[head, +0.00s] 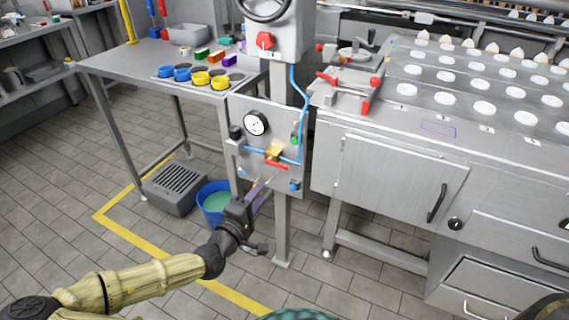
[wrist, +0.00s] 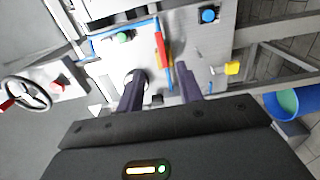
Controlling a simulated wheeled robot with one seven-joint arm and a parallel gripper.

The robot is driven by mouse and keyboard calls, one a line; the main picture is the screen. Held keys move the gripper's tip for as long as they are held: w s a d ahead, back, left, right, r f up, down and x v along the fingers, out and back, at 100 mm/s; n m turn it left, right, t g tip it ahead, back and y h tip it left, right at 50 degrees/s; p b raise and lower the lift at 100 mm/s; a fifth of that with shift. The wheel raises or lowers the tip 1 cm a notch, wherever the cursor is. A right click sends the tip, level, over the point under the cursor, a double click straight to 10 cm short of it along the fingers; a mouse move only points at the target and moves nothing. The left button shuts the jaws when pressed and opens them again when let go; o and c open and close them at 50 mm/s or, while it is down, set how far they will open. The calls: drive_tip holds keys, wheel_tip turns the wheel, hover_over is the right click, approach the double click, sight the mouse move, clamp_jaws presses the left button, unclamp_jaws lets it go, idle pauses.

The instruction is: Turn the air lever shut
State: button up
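The air panel (head: 285,128) is a grey plate below the control box. On it, the red air lever (head: 276,165) lies roughly along the blue pipe, just below a brass valve body (head: 273,152). The red lever also shows in the wrist view (wrist: 161,46), beside the blue pipe and ahead of my fingertips. My gripper (head: 260,188) is below and slightly left of the lever in the head view. In the wrist view my gripper (wrist: 159,70) has its two dark fingers apart with nothing held between them. Contact with the lever cannot be seen.
A round gauge (head: 255,123), a green button (head: 295,140) and a blue knob (head: 294,186) sit on the panel near the lever. A blue bucket (head: 214,203) stands on the floor to the left. A steel cabinet (head: 395,180) stands close on the right.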

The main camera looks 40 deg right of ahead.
sight(281, 167)
drive_tip(key=b+x, duration=0.2)
drive_tip(key=x, duration=1.3)
drive_tip(key=shift+d+b, duration=0.35)
drive_tip(key=shift+b, duration=0.05)
drive_tip(key=shift+w, duration=0.1)
clamp_jaws()
